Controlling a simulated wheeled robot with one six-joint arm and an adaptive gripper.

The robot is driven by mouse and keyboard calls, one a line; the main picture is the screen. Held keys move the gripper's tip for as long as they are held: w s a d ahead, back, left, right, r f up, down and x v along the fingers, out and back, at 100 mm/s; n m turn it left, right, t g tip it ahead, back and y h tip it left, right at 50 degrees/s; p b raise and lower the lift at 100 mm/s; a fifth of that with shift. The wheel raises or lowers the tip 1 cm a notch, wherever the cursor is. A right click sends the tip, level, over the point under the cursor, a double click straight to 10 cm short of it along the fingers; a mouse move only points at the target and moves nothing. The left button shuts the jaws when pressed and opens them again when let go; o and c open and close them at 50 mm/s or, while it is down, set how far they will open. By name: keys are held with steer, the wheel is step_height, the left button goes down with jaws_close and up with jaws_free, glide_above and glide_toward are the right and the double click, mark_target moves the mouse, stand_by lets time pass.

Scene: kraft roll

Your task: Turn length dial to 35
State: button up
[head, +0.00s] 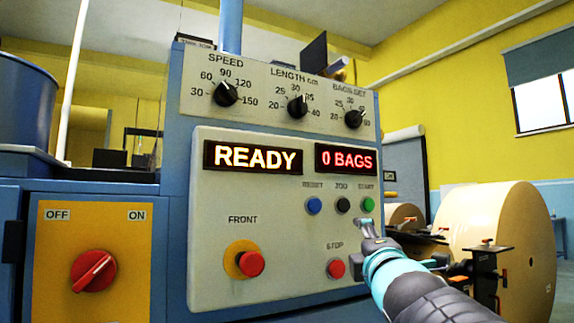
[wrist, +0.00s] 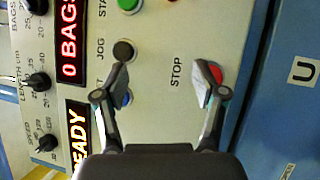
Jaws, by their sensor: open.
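The length dial (head: 298,106) is a black knob in the middle of the upper panel, between the speed dial (head: 225,93) and the bags dial (head: 354,119). Its scale runs from 20 to 40. Its pointer seems to lean up and slightly right, near 30 to 35; the exact mark is too small to tell. It also shows at the left of the wrist view (wrist: 38,82). My gripper (head: 368,230) is open and empty, in front of the lower right of the panel, below and right of the dial and apart from it. It also shows in the wrist view (wrist: 160,74).
Below the dials are the READY display (head: 253,157), the bags display (head: 346,160), and the blue reset (head: 314,205), black jog (head: 343,205) and green start (head: 368,204) buttons. Red stop buttons (head: 336,268) (head: 251,263) sit lower. A large paper roll (head: 498,240) stands right.

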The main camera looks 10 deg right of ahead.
step_height(320, 180, up, 10)
steer(key=w+n+t+y, duration=0.1)
steer(key=n+t+y, duration=0.3)
steer(key=n, duration=0.5)
steer(key=n+g+y+b, duration=0.1)
steer(key=n+y, duration=1.3)
steer(key=n, duration=0.6)
glide_toward(306, 112)
steer(key=p+x, duration=0.5)
steer(key=x, duration=0.6)
steer(key=c, duration=1.1)
